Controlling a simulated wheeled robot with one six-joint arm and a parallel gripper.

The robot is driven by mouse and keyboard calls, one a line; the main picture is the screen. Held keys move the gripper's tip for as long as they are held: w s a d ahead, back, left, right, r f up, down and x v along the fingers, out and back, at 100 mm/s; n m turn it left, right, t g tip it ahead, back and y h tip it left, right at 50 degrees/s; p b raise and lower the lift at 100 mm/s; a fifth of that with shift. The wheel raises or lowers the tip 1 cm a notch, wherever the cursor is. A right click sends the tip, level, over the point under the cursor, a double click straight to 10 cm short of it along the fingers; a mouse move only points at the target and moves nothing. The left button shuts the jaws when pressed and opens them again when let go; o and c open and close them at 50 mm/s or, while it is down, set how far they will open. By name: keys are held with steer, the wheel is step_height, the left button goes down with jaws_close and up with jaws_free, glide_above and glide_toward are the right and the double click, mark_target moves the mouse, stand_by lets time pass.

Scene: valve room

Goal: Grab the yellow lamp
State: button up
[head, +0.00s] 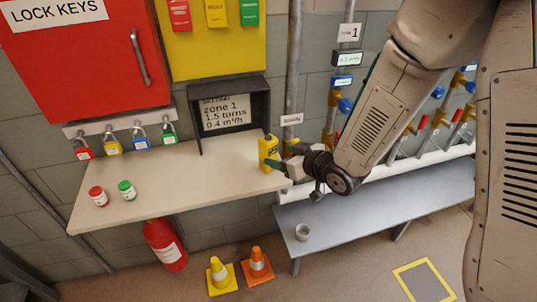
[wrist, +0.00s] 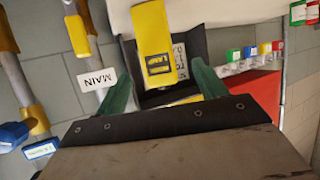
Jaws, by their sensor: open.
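The yellow lamp (head: 268,153) stands upright near the right end of the beige shelf (head: 175,195). In the wrist view the yellow lamp (wrist: 158,50) is a yellow block with a dark-framed panel, ahead of and between my two green fingers. My gripper (head: 285,163) is just to the right of the lamp in the head view, at about its height. My gripper (wrist: 165,85) is open, with a finger on each side of the lamp's line. I cannot tell whether either finger touches it. Part of the lamp's right side is hidden by my gripper in the head view.
A red jar (head: 98,196) and a green jar (head: 126,190) stand at the shelf's left. Pipes and valves are behind my arm. A grey bench (head: 375,205) with a small cup (head: 302,232) is lower right.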

mark_target(273, 150)
steer(key=shift+w+a+r, duration=0.1)
steer(key=shift+w+a, duration=0.1)
steer(key=shift+a, duration=0.05)
steer(key=x, duration=0.7)
steer(key=shift+w+d, duration=0.15)
steer(key=shift+w, duration=0.05)
steer(key=c, duration=1.2)
steer(key=shift+c, duration=0.5)
